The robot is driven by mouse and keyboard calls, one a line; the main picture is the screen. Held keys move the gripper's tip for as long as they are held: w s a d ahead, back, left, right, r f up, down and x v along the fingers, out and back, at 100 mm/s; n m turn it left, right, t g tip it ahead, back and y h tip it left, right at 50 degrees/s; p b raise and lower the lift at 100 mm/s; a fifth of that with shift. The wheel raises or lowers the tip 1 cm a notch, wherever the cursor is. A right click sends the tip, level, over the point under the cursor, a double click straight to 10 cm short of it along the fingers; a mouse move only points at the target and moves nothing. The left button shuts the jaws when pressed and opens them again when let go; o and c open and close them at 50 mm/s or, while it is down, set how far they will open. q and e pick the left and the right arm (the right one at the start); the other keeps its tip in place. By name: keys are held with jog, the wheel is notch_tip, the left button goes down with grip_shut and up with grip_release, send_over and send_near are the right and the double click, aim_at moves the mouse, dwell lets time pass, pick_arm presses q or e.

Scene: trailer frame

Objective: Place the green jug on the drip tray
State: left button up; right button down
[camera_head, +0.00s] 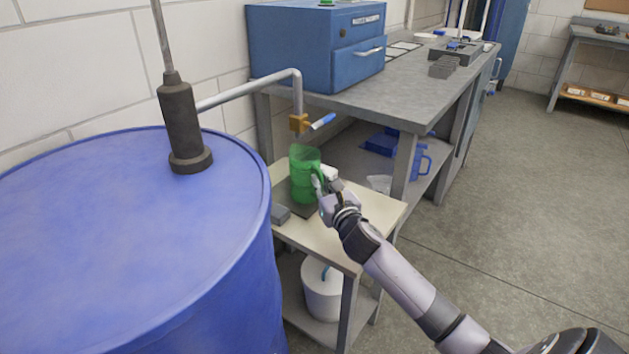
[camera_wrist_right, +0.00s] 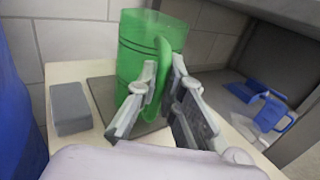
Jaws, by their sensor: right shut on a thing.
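The green jug (camera_head: 303,172) is translucent and upright, at the dark flat drip tray (camera_head: 286,190) on the small side table. It shows large in the right wrist view (camera_wrist_right: 140,50). My right gripper (camera_head: 325,182) is shut on the jug's handle; its fingers close around the handle in the wrist view (camera_wrist_right: 165,88). The drip tray (camera_wrist_right: 97,90) lies under and behind the jug there. Whether the jug's base touches the tray or hovers just above it I cannot tell. My left gripper is not in view.
A tap with a blue lever (camera_head: 322,122) hangs above the jug, on a pipe from the blue drum (camera_head: 110,240). A grey block (camera_head: 280,213) lies beside the tray. A blue jug (camera_head: 420,163) stands on the workbench's lower shelf. A white bucket (camera_head: 321,290) is below.

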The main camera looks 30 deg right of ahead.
jog(key=b, duration=0.1)
send_over(314, 200)
jog(key=shift+w+d, duration=0.25)
jog(key=shift+w, duration=0.2)
jog(key=shift+s+f, duration=0.15)
jog(key=shift+f, duration=0.6)
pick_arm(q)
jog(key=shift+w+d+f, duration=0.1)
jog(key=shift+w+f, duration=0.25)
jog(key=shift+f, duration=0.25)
pick_arm(e)
jog(key=c, duration=2)
grip_release()
jog(key=shift+f, duration=0.1)
jog(key=shift+c, duration=0.2)
jog(key=o, duration=0.3)
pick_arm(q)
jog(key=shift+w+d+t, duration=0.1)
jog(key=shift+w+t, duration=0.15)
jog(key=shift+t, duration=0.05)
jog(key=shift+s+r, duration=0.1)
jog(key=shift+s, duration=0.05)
